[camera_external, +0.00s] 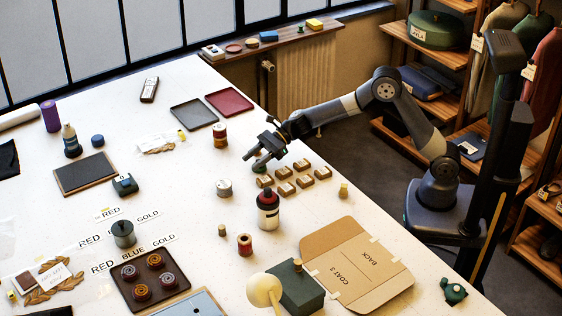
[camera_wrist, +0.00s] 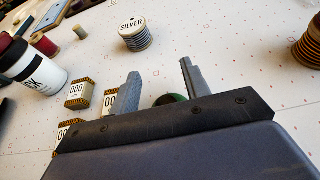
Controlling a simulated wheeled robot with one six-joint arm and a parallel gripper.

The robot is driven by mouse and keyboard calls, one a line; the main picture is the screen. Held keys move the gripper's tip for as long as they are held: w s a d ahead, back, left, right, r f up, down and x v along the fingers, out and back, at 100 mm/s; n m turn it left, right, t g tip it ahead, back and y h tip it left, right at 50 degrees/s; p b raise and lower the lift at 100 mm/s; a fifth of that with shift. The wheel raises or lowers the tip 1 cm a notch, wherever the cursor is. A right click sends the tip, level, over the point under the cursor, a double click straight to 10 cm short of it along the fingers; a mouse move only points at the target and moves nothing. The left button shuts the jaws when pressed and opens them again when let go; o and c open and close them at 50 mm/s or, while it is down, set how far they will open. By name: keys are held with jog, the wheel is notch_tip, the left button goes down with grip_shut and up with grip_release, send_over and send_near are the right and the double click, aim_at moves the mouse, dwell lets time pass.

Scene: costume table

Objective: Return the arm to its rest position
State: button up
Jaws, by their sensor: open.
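My arm reaches left from its base over the white table (camera_external: 330,178). My gripper (camera_external: 252,161) is low over the table, just left of the small labelled boxes (camera_external: 285,188). In the wrist view my gripper (camera_wrist: 160,70) shows two grey fingers spread apart, with nothing held between the tips. A small green thing (camera_wrist: 168,99) shows behind the gripper's edge between the fingers. In the outside view a green thing (camera_external: 260,169) sits right below the gripper, partly covered. I cannot tell whether the fingers touch it.
A spool marked SILVER (camera_wrist: 134,35) stands beyond the fingers, with a black-and-white bottle (camera_wrist: 32,65) to the left. A copper spool (camera_external: 220,136) stands behind the gripper. Dark and red trays (camera_external: 229,103) lie further back. A shelf rack (camera_external: 465,60) stands behind my arm.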

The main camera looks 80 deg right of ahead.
jog(key=shift+f, duration=0.9)
jog(key=shift+s+d+f, duration=0.15)
jog(key=shift+d+f, duration=0.05)
jog(key=shift+d, duration=0.05)
jog(key=b+v, duration=0.1)
jog(key=v, duration=1)
jog(key=shift+s+d+r, duration=0.15)
jog(key=shift+s+r, duration=0.05)
jog(key=x, duration=1.2)
jog(key=shift+f+p, duration=0.15)
jog(key=shift+p, duration=0.25)
notch_tip(320, 180, up, 10)
jog(key=p, duration=0.1)
jog(key=n+g+y+p, duration=0.2)
jog(key=n+g+y, duration=0.1)
jog(key=n+g, duration=0.15)
send_over(307, 212)
jog(key=w+a, duration=0.2)
jog(key=a, duration=0.1)
jog(key=f, duration=0.3)
jog(key=f+b, duration=0.1)
jog(key=f, duration=0.6)
jog(key=shift+s+a+f+b, duration=0.15)
jog(key=shift+s+f+b, duration=0.1)
jog(key=shift+b, duration=0.1)
jog(key=v, duration=0.4)
jog(key=shift+r, duration=0.15)
jog(key=shift+s+d+r+b, duration=0.2)
jog(key=shift+s+d+b, duration=0.15)
jog(key=shift+d, duration=0.1)
